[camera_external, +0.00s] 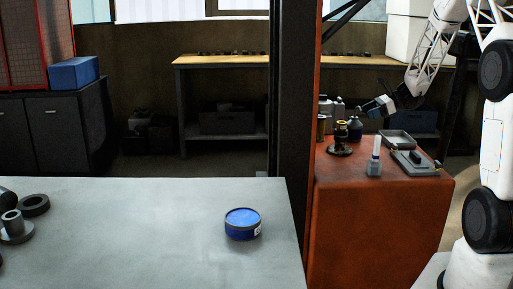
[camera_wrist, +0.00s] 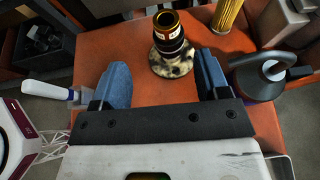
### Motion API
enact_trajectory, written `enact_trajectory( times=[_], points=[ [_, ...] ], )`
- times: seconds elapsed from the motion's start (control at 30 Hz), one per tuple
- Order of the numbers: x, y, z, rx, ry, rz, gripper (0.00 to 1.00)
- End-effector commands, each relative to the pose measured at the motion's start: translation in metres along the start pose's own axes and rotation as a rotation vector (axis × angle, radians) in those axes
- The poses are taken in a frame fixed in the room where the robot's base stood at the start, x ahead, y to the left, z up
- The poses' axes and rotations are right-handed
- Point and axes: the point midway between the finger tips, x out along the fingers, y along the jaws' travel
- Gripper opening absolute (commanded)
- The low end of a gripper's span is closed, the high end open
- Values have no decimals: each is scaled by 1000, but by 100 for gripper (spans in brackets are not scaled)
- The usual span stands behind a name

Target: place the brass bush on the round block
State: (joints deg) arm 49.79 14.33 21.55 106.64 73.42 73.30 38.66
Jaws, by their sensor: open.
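The brass bush (camera_external: 341,128) stands upright on the orange cabinet in the outside view. It also shows in the wrist view (camera_wrist: 166,22), with a brass rim, a pale label band and a dark lower part. Under it is a mottled dark and cream round block (camera_wrist: 172,62), dark in the outside view (camera_external: 340,150). The bush appears to sit on this block; the exact contact is hard to see. My gripper (camera_external: 366,108) is up to the right of the bush. In the wrist view my gripper (camera_wrist: 162,66) is open and empty, its blue fingers apart on either side of the block.
A ribbed yellow cylinder (camera_wrist: 228,14) and a dark bottle (camera_wrist: 258,82) stand right of the bush in the wrist view. A white-handled tool (camera_external: 375,158) and grey trays (camera_external: 415,162) share the cabinet top. A blue tin (camera_external: 242,226) stands on the grey table.

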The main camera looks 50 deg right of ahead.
Motion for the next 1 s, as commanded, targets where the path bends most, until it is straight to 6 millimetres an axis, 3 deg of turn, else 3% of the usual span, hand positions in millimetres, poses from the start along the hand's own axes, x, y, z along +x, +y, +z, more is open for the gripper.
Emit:
enact_trajectory(
  times=[0.27, 0.6, 1.0],
  points=[
    [28, 45, 48, -149, 78, 104, 69],
    [66, 146, 122, -475, 223, 314, 69],
    [82, 268, 180, -888, 366, 553, 69]
  ],
)
